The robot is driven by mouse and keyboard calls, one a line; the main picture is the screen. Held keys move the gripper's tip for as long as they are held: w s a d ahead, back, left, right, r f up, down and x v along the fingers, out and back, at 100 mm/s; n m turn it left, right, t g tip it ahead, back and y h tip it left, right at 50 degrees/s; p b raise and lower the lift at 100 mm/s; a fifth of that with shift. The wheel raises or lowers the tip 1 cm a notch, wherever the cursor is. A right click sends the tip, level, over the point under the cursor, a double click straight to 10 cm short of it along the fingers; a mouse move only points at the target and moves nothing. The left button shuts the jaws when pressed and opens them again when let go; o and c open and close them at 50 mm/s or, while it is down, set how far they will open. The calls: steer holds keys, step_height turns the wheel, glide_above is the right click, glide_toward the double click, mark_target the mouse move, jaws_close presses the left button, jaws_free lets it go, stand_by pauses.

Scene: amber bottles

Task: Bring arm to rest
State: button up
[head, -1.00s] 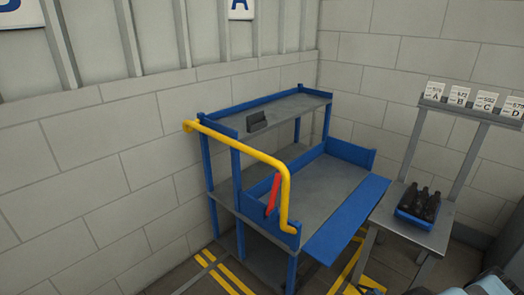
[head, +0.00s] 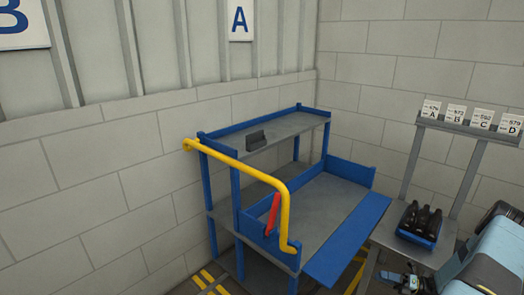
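My arm, light blue and black, reaches into the lower right corner of the head view. My gripper (head: 402,283) shows at the bottom edge, in front of the small grey table. It is small and partly cut off, so I cannot tell whether its fingers are open or shut. Several dark bottles (head: 421,219) stand in a blue tray (head: 416,239) on the grey table (head: 388,237). My gripper is apart from the tray, below it in the picture.
A blue and grey workbench (head: 325,205) with an upper shelf (head: 285,128) stands left of the table. A yellow bent rail (head: 240,166) with a red handle (head: 273,214) runs along its side. Labels A to D (head: 456,114) stand above the table. Block walls close off the back.

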steer(key=w+a+r+n+g+h, duration=0.1)
steer(key=a+r+n+g+h, duration=0.3)
steer(key=r, duration=0.6)
steer(key=w+a+r+n+g+h, duration=0.1)
steer(key=a+r+n+h, duration=0.1)
steer(key=r+n, duration=0.6)
steer(key=w+a+r+n+g+h, duration=0.1)
steer(key=a+r+n+g+h, duration=0.2)
steer(key=r, duration=1)
steer(key=s+a+r+n+h, duration=0.3)
steer(key=s+a+r, duration=0.1)
steer(key=r, duration=0.3)
steer(key=s+a+r+n+h, duration=0.25)
steer(key=a+r+n, duration=0.2)
steer(key=r, duration=0.35)
steer(key=s+a+r+n+t+h, duration=0.2)
steer(key=s+a+r+n+t, duration=0.1)
steer(key=s, duration=0.7)
steer(key=s+a+r+n+t+h, duration=0.2)
steer(key=s+r+n+t, duration=0.3)
steer(key=s+r+n, duration=0.3)
steer(key=s+a+r, duration=0.1)
steer(key=s, duration=0.1)
steer(key=shift+s+a, duration=0.3)
